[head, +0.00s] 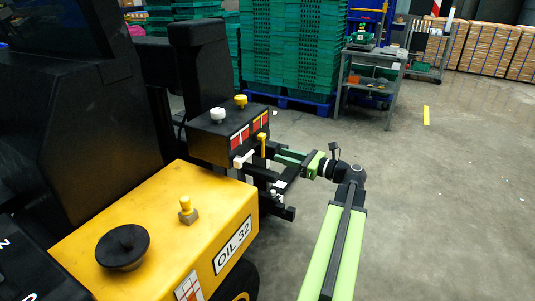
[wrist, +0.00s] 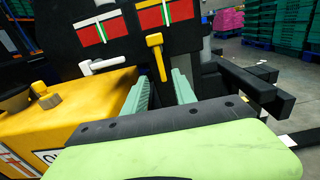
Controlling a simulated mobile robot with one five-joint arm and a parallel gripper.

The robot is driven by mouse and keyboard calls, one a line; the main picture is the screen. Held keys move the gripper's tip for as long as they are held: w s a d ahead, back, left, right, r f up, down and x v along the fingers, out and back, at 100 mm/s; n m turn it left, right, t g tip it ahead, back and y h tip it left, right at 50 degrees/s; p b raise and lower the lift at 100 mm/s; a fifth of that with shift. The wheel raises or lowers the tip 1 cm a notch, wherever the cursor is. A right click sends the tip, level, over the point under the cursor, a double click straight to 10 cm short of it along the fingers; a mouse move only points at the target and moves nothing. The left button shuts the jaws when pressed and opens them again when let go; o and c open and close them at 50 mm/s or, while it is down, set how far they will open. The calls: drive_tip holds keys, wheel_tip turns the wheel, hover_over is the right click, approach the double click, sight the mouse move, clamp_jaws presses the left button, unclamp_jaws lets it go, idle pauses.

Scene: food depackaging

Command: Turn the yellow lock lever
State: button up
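The yellow lock lever (head: 262,140) sits on the front of a black control box with red panels. In the wrist view the lever (wrist: 156,50) has a short crossbar on top, and its stem hangs down, tilted slightly. My gripper (head: 279,153) is close in front of the box, at the lever's right in the head view. In the wrist view its two teal fingers (wrist: 162,88) stand apart, with the lever's lower end seen between and just above their tips. I cannot tell whether they touch it.
A white lever (head: 243,158) is left of the yellow one. White (head: 217,114) and yellow (head: 240,100) knobs top the box. A yellow oil tank (head: 150,230) is in front. Black bars (wrist: 262,90) jut out at right in the wrist view. Open floor lies right.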

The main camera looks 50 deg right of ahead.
sight(264, 150)
drive_tip(key=x, duration=0.6)
drive_tip(key=shift+w, duration=0.15)
